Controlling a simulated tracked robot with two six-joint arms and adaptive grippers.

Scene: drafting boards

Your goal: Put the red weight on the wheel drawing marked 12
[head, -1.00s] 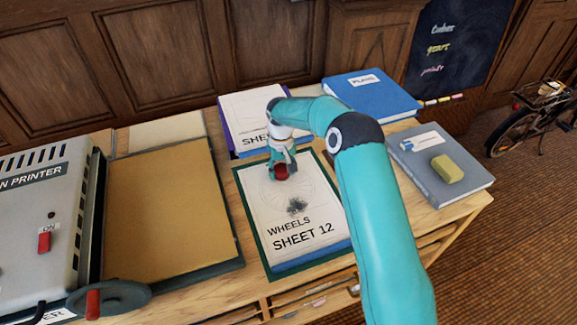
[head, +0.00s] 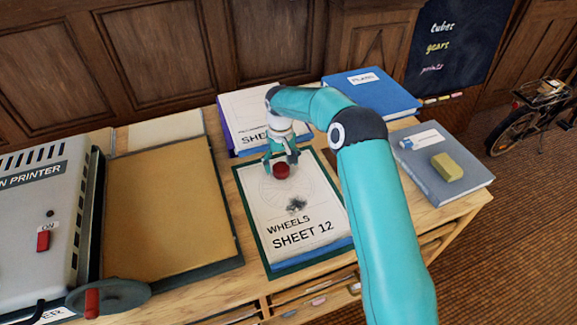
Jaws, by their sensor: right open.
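The red weight (head: 282,170) rests on the upper part of the wheel drawing marked 12 (head: 315,212), a white sheet reading "WHEELS SHEET 12" with a faint wheel on it. My right gripper (head: 282,161) is open just above and behind the weight, its fingers apart and partly overlapping it in the picture. Whether a finger still touches the weight is too small to tell. My left gripper is out of view.
Another sheet (head: 243,105) lies behind, partly hidden by my right arm. A blue binder (head: 375,95) is at the back right. A grey book (head: 420,165) with a yellow block (head: 447,167) lies at right. A printer (head: 40,215) and brown board (head: 165,210) fill the left.

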